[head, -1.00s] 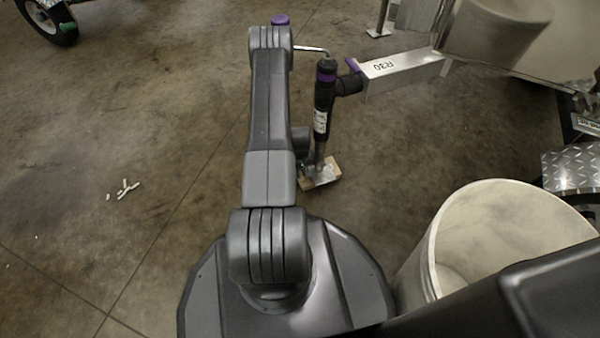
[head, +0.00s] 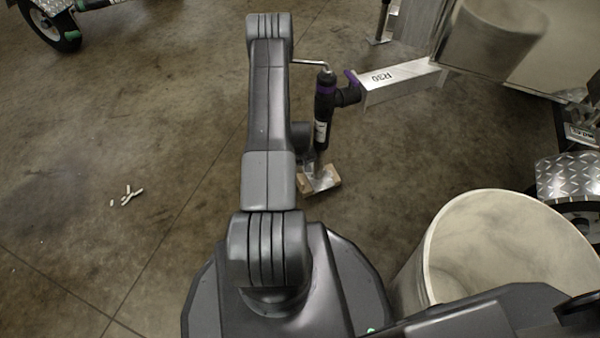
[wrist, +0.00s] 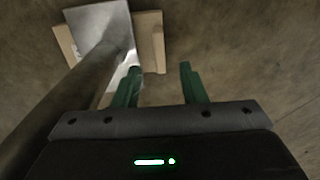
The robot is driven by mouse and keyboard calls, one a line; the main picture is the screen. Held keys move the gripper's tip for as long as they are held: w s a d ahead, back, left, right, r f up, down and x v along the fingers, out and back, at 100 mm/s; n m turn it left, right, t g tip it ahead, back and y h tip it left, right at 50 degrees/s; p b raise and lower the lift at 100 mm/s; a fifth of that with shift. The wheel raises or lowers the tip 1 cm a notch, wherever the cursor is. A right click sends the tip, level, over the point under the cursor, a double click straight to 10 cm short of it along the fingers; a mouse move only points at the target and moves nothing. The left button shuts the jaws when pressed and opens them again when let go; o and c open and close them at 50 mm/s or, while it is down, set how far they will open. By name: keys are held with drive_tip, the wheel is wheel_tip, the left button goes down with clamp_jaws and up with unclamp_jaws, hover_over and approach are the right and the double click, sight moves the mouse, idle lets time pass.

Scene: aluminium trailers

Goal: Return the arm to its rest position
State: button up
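My arm (head: 269,110) stretches up the picture from my base in the head view, with a bend at its far end. My gripper is hidden behind the arm in that view. In the wrist view my gripper (wrist: 160,84) has its two green fingers well apart, with only bare floor between them. It is open and empty. A black trailer jack (head: 324,112) with a purple ring and a crank handle stands just right of the arm. In the wrist view its tube (wrist: 62,105) runs close along the left of my gripper.
The jack's foot plate (head: 318,177) rests on wood, also visible in the wrist view (wrist: 98,22). An aluminium beam marked R30 (head: 402,80) joins the jack. A large pale bin (head: 432,240) stands at right. White scraps (head: 127,196) lie on otherwise clear floor at left.

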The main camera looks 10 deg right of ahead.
idle(0.4)
wheel_tip(320, 180, down, 8)
drive_tip(key=b, duration=0.3)
drive_tip(key=shift+r+b, duration=0.1)
drive_tip(key=shift+b, duration=0.25)
drive_tip(key=shift+s+a+r, duration=0.1)
drive_tip(key=shift+a+r, duration=0.15)
drive_tip(key=shift+s+a, duration=0.1)
drive_tip(key=shift+a, duration=0.45)
drive_tip(key=shift+r, duration=0.15)
